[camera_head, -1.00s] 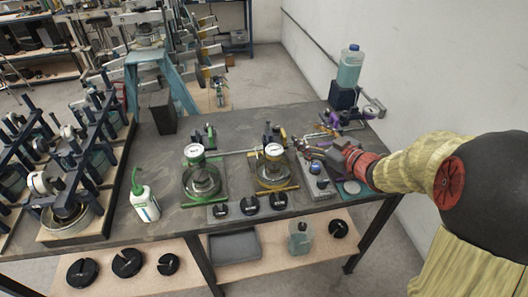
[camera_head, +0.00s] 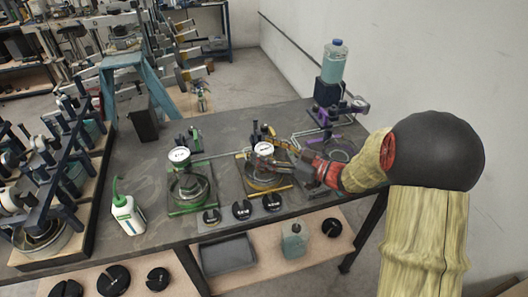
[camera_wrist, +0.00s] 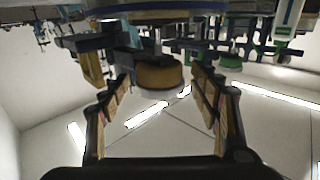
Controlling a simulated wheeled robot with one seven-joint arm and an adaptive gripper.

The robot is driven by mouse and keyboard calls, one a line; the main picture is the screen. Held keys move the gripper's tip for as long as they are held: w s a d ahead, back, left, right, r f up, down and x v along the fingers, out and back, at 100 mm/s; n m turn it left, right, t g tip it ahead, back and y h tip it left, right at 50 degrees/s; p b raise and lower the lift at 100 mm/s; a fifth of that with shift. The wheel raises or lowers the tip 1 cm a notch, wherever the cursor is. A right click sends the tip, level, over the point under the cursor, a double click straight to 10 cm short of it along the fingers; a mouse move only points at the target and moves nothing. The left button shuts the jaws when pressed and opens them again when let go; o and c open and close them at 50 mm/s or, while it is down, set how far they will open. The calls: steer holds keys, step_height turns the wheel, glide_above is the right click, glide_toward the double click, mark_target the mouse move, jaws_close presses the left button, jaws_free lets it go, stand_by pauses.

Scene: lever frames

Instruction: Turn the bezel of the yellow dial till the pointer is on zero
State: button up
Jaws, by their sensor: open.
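The yellow dial (camera_head: 264,148) has a white face and stands above the yellow-framed lever station (camera_head: 262,188). Its pointer is too small to read. My gripper (camera_head: 278,153) is just right of the dial in the head view, and its dark fingers partly hide that station. In the wrist view, the yellow-brown round side of the dial (camera_wrist: 158,80) lies ahead, between the two finger lines. My gripper (camera_wrist: 160,72) is open there, with a gap visible on both sides. I cannot tell whether a finger touches the bezel.
A green-framed station with its own dial (camera_head: 179,155) stands to the left. Black slotted weights (camera_head: 242,209) lie along the bench front. A purple stand with a blue bottle (camera_head: 333,62) is at the back right. A white bottle (camera_head: 128,216) stands on the left.

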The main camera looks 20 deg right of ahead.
steer(key=shift+w+a, duration=0.25)
steer(key=shift+c, duration=0.4)
steer(key=c, duration=1.1)
